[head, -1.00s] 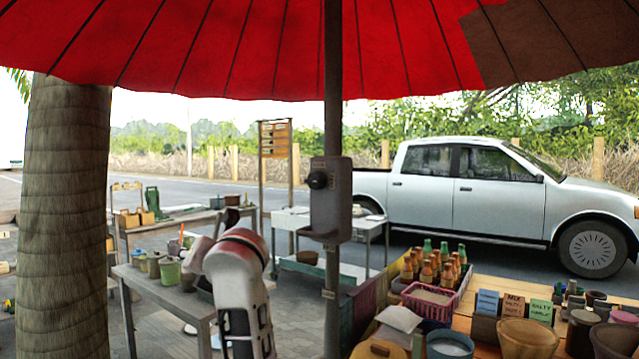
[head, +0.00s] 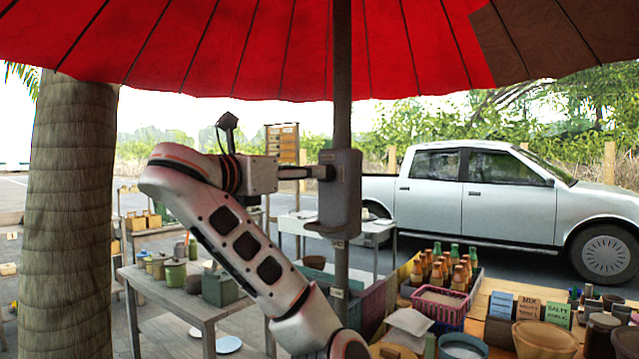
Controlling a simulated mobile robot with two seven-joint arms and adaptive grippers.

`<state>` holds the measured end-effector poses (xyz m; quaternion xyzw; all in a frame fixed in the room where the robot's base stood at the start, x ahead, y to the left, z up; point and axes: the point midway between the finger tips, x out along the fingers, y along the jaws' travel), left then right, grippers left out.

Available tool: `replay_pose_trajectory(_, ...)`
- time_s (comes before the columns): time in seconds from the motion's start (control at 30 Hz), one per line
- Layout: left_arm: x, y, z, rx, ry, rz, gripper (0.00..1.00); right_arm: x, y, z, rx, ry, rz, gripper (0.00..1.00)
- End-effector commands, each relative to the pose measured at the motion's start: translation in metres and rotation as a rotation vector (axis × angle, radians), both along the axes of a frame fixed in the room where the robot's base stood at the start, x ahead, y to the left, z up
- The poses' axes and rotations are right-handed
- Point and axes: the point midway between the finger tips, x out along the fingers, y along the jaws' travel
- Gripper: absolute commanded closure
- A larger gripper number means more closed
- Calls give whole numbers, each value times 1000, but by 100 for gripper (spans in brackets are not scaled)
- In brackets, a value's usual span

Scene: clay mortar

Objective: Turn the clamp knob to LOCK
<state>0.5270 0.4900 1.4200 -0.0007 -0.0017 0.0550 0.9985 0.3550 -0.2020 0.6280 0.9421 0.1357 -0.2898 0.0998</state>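The clamp box (head: 346,195) is a grey-brown housing fixed on the umbrella pole (head: 342,90). The clamp knob is dark and sits on the left part of the box's face; the fingers in front of it now mostly hide it. My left gripper (head: 322,172) reaches in from the left, level, with its fingertips at the knob. I cannot tell whether the fingers are closed around the knob or only beside it. No LOCK mark is readable. My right gripper is not in view.
A red umbrella canopy (head: 280,50) spreads overhead. A palm trunk (head: 72,220) stands at left. A table with green pots (head: 175,272) is behind my arm. A counter at lower right holds a pink basket (head: 440,302), bottles and bowls. A silver pickup (head: 505,205) is behind.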

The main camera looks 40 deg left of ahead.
Motion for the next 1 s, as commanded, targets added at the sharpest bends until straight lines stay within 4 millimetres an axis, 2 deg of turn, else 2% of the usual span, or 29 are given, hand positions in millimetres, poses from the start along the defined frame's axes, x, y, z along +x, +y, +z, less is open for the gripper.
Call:
replay_pose_trajectory(0.03, 8, -1, -8, 0, 6, -5, 56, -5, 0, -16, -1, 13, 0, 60)
replay_pose_trajectory(0.07, 11, -1, -8, 2, 6, -4, 56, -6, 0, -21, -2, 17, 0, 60)
replay_pose_trajectory(0.5, 52, 5, -1, 0, 4, -1, 56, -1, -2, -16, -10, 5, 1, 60)
replay_pose_trajectory(0.93, 58, 6, -1, 2, 2, 1, 56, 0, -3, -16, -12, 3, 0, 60)
replay_pose_trajectory(1.0, 58, 6, -1, 2, 2, 1, 74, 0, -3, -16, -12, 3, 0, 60)
